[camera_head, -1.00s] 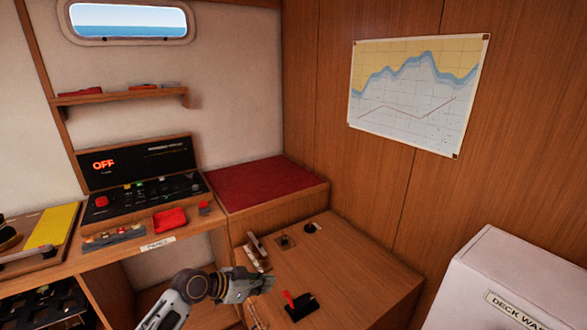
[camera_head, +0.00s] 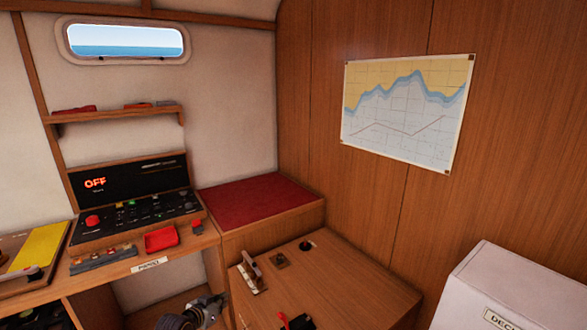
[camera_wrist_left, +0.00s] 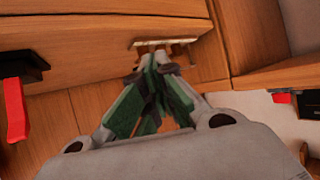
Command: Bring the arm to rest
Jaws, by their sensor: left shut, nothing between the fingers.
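My left gripper (camera_head: 212,306) shows at the bottom of the head view, low in front of the wooden locker and below the desk edge. In the left wrist view its green-padded fingers (camera_wrist_left: 153,75) are together with nothing between them. My right gripper is in neither view.
The wooden locker top (camera_head: 345,275) carries a red-handled lever on a black base (camera_head: 298,321) and a metal fitting (camera_head: 252,274). The desk with the control panel (camera_head: 135,208) and a red tray (camera_head: 161,238) is at left. A white box (camera_head: 500,285) stands at right.

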